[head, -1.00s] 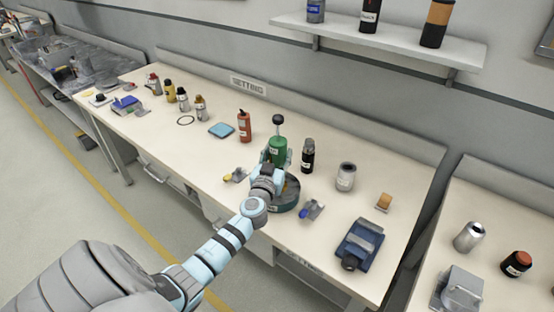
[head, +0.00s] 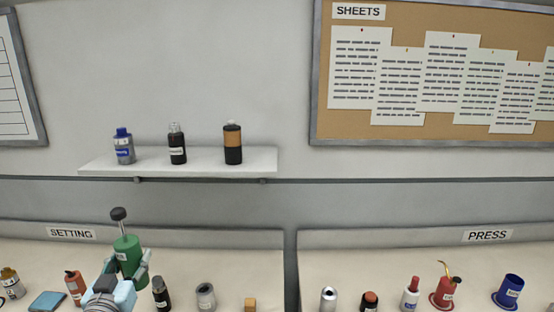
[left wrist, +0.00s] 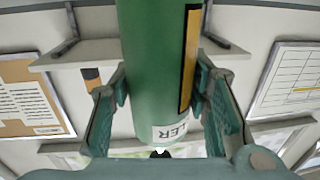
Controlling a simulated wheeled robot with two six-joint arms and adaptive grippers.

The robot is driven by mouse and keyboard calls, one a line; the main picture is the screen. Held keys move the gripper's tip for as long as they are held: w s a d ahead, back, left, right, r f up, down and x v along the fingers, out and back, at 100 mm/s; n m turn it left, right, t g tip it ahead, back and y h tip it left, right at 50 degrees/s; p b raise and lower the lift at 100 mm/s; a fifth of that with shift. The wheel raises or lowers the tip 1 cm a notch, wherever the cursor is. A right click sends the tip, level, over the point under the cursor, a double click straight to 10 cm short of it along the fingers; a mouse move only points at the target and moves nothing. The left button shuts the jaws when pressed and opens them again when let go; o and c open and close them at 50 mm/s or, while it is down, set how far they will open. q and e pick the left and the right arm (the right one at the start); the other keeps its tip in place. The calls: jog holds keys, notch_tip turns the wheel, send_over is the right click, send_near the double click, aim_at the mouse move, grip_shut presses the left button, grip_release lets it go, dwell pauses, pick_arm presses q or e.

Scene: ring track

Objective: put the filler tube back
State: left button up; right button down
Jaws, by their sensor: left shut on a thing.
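The green filler tube (head: 128,257), with a dark knob on a thin stem on top, stands nearly upright, slightly tilted, at the lower left of the head view. My left gripper (head: 131,280) is shut on it. In the left wrist view the tube (left wrist: 160,60) lies between both fingers, with a yellow-and-black strip and a white label ending in "LER". Its lower end is hidden behind my gripper in the head view, so I cannot tell whether it touches anything. My right gripper is not in view.
The SETTING bench (head: 235,270) and PRESS bench (head: 330,265) stand side by side with a gap between. A black bottle (head: 161,293) and grey canister (head: 206,297) stand right of the tube, a red bottle (head: 75,287) left. A wall shelf (head: 205,163) holds three bottles.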

pick_arm(q)
jog(key=s+d+r+m+h+b, duration=0.15)
jog(key=s+d+m+h, duration=0.35)
jog(key=s+d+h, duration=0.5)
jog(key=s+d+f+m+g+h+b, duration=0.1)
jog(key=s+d+f+m+g, duration=0.1)
jog(key=s+d+f, duration=0.4)
jog(key=s+d, duration=0.1)
jog(key=s, duration=0.2)
jog(key=shift+s+f, duration=0.15)
jog(key=shift+s, duration=0.2)
jog(key=shift+a, duration=0.1)
